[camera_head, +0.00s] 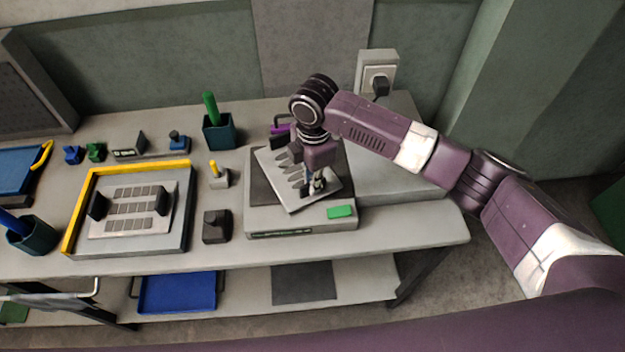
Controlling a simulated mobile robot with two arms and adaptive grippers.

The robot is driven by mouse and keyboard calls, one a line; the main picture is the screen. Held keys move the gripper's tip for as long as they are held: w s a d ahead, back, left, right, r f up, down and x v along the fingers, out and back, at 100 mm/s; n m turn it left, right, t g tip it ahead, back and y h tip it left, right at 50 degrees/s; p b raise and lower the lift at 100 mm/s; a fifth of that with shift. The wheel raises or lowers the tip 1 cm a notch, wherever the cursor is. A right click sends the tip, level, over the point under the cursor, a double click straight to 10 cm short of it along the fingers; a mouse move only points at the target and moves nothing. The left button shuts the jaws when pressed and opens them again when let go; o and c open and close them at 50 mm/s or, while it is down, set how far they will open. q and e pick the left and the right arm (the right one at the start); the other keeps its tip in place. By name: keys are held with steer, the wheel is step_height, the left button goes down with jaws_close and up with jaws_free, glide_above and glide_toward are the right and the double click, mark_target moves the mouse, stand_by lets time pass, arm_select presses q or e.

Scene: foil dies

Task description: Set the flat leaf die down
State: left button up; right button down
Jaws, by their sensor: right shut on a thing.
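The flat leaf die (291,202) is a light grey plate with darker leaf shapes, turned at an angle over the dark bed (260,190) of a grey machine (275,219). My right gripper (315,187) is at the die's right part, shut on it, and hides some of it. I cannot tell whether the die touches the bed. My left gripper is not in view.
A green button (341,212) is at the machine's front right. A dark block (216,227) and a yellow-handled piece (219,175) stand left of it. A yellow-edged tray (186,225) is farther left. A teal cup (219,132) stands behind.

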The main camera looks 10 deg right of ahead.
steer(key=c, duration=2)
jaws_free()
steer(key=shift+c, duration=0.2)
steer(key=shift+r, duration=0.1)
steer(key=shift+r, duration=0.35)
step_height(320, 180, up, 11)
steer(key=b, duration=0.3)
steer(key=shift+s+b, duration=0.15)
steer(key=shift+b, duration=0.15)
steer(key=shift+r, duration=0.1)
